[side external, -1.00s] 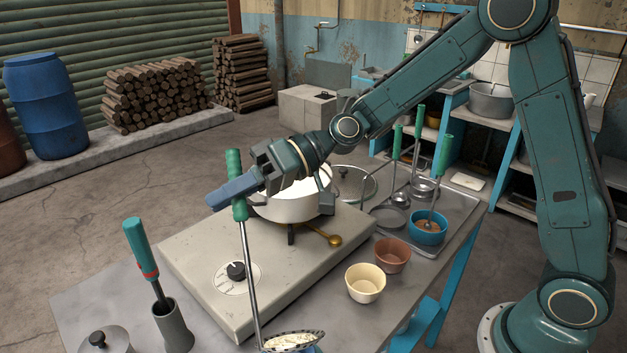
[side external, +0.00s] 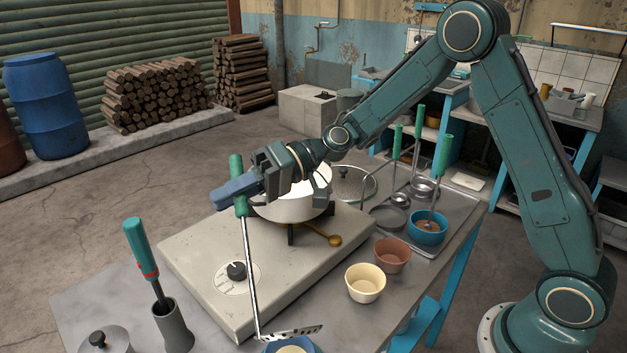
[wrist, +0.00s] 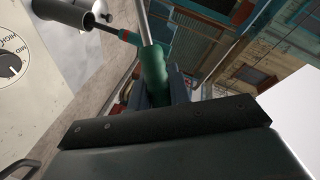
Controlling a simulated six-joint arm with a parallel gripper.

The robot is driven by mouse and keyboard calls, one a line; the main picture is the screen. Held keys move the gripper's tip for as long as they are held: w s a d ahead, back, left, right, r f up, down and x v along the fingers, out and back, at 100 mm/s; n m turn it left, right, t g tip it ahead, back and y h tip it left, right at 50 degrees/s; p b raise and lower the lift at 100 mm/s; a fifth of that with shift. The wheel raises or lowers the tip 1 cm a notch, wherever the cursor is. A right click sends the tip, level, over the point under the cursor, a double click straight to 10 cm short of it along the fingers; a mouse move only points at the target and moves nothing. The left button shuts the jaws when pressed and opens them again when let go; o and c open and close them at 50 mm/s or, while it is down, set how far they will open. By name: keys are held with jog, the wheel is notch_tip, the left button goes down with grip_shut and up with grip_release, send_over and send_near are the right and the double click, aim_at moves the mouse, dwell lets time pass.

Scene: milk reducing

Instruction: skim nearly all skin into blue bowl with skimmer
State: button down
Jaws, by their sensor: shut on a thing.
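My gripper (side external: 241,197) is shut on the green handle of the skimmer (side external: 250,275), near the front left of the stove. The green handle also shows between my jaws in the wrist view (wrist: 153,75). The skimmer's perforated head (side external: 293,333) is tilted just above the blue bowl (side external: 277,347) at the bottom edge of the side view. A pale cream patch of skin (side external: 293,349) lies in the bowl, which is partly cut off. The white pot (side external: 290,208) of milk stands on the burner behind my gripper, which partly hides it.
The stove (side external: 200,262) carries a dial. A grey holder (side external: 174,328) with a green-handled tool stands at the front left. Cream (side external: 365,284) and brown (side external: 392,255) cups stand to the right, before a tray (side external: 462,206) with ladles and another blue bowl (side external: 427,232).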

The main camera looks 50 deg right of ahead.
jog(key=shift+n+t+h, duration=0.3)
jog(key=shift+n+h, duration=0.2)
jog(key=shift+n, duration=0.3)
jog(key=s+a+r, duration=0.2)
jog(key=s, duration=0.1)
jog(key=shift+s+a+r, duration=0.15)
jog(key=shift+s+r, duration=0.05)
jog(key=shift+r, duration=0.15)
jog(key=s+a+r+n+t+h, duration=0.1)
jog(key=s+a+r+n, duration=0.1)
jog(key=s+a, duration=0.3)
jog(key=s+a+r+n+t+h, duration=0.2)
jog(key=s+a+n, duration=0.2)
jog(key=s, duration=0.5)
jog(key=shift+s+a, duration=0.3)
jog(key=shift+a, duration=0.25)
dwell(0.5)
